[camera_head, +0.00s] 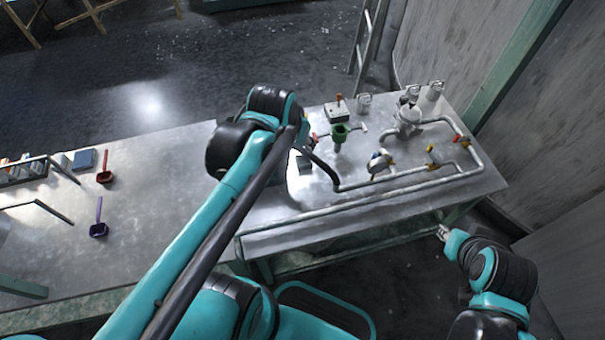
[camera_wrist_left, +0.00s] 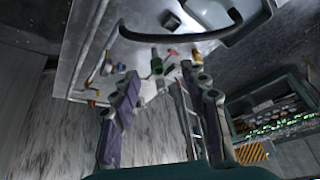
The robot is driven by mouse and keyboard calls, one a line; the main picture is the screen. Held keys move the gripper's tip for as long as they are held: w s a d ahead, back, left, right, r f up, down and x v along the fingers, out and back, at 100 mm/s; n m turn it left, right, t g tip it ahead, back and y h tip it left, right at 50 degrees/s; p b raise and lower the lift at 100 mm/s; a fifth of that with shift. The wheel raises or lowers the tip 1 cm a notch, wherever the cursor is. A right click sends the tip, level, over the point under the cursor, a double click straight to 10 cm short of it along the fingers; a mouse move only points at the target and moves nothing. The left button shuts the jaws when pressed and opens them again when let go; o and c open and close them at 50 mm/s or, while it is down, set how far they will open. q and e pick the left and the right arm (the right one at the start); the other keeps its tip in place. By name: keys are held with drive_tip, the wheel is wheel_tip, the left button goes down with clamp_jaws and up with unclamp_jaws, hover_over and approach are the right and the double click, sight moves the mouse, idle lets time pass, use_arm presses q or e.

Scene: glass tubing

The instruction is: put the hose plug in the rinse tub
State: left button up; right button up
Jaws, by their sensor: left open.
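I cannot make out the hose plug or the rinse tub for certain. A black hose (camera_head: 322,167) curves from behind my left arm to the pipe end on the metal bench (camera_head: 170,180). In the left wrist view a dark curved band (camera_wrist_left: 195,37) crosses the top, with a pale grey thing (camera_wrist_left: 212,12) beside it that I cannot name. My left gripper's fingers (camera_wrist_left: 160,112) are spread with nothing between them; in the head view my arm hides them. My right gripper (camera_head: 443,232) is beside the bench's front edge at the right, too small to read.
Grey pipework (camera_head: 385,195) with valves runs over the bench's right half. A green fitting (camera_head: 340,134) and a grey box (camera_head: 337,112) stand near the back. A red scoop (camera_head: 104,176) and a purple scoop (camera_head: 99,230) lie at the left. Bench around them is mostly clear.

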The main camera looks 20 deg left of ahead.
use_arm(q)
drive_tip(key=s+d+f+t, duration=0.1)
drive_tip(key=s+d+f, duration=0.2)
drive_tip(key=s, duration=0.4)
drive_tip(key=shift+d+t+h, duration=0.3)
drive_tip(key=shift+d, duration=0.55)
